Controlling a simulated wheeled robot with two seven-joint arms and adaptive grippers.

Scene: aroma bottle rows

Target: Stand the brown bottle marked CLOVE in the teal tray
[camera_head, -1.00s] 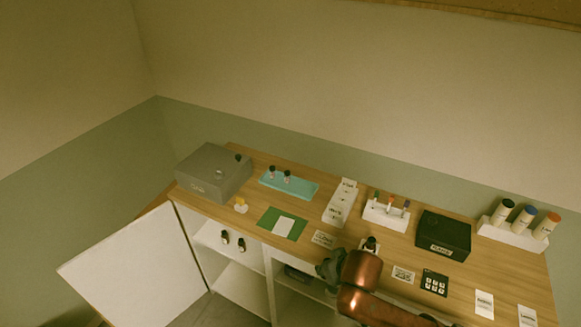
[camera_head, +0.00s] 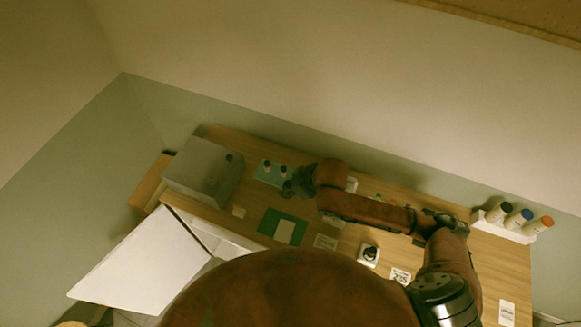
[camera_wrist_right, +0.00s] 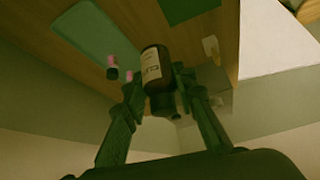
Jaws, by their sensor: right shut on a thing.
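My right gripper (camera_head: 291,187) is shut on a brown bottle with a white label, seen best in the right wrist view (camera_wrist_right: 152,63). The bottle's dark cap points the same way as those of the bottles in the tray. The teal tray (camera_head: 262,177) is just beyond the gripper; its bare surface shows in the right wrist view (camera_wrist_right: 92,32). Two small dark-capped bottles (camera_head: 266,164) (camera_head: 283,170) stand in it. The gripper and arm hide the tray's right end. My left gripper is not in view.
A grey box (camera_head: 202,170) stands left of the tray. A green mat (camera_head: 270,222) lies in front. A white stand (camera_head: 371,262) with a dark bottle is to the right. A rack of capped tubes (camera_head: 510,232) is far right. A cabinet door (camera_head: 140,265) hangs open.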

